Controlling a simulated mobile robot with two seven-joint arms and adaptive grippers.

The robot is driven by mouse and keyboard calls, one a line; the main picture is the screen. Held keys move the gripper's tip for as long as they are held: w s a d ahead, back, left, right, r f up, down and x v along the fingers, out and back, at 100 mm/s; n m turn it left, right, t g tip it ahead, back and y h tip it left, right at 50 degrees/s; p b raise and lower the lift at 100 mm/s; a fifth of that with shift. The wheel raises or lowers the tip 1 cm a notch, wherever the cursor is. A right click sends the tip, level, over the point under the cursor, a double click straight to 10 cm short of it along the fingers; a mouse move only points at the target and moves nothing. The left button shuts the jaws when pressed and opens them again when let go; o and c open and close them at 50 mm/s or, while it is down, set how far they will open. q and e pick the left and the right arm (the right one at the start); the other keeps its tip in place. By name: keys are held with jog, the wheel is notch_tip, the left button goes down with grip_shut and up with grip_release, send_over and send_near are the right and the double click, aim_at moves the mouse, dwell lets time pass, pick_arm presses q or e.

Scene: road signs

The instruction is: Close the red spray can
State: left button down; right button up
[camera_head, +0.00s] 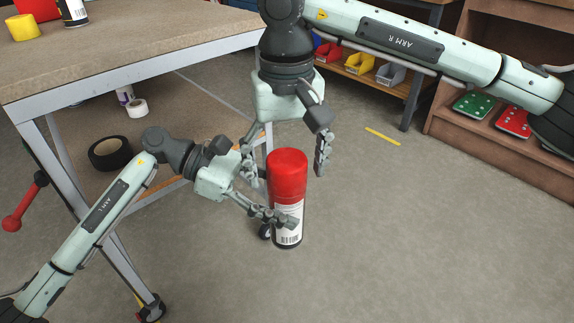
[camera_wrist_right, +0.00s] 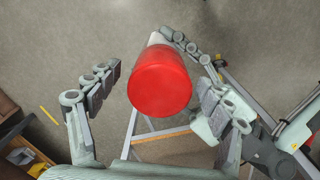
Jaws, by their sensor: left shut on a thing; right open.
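The red spray can (camera_head: 287,208) is upright in mid-air in front of the workbench, with a red cap (camera_head: 287,168) on its top and a white label low on its body. My left gripper (camera_head: 275,216) is shut on the can's lower body from the left. My right gripper (camera_head: 286,165) is above and around the cap, fingers pointing down, open, one finger on each side. In the right wrist view the cap (camera_wrist_right: 160,82) sits between the open fingers (camera_wrist_right: 158,90), apart from the left one. Whether a gap lies under the cap cannot be told.
The workbench (camera_head: 140,62) at the left holds a yellow roll (camera_head: 23,27) and another can (camera_head: 73,12). Its lower shelf holds black tape (camera_head: 110,153) and white tape (camera_head: 137,108). Shelves with colored bins (camera_head: 360,63) stand behind.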

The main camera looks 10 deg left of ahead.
notch_tip(320, 180, up, 12)
dwell(0.5)
dwell(0.4)
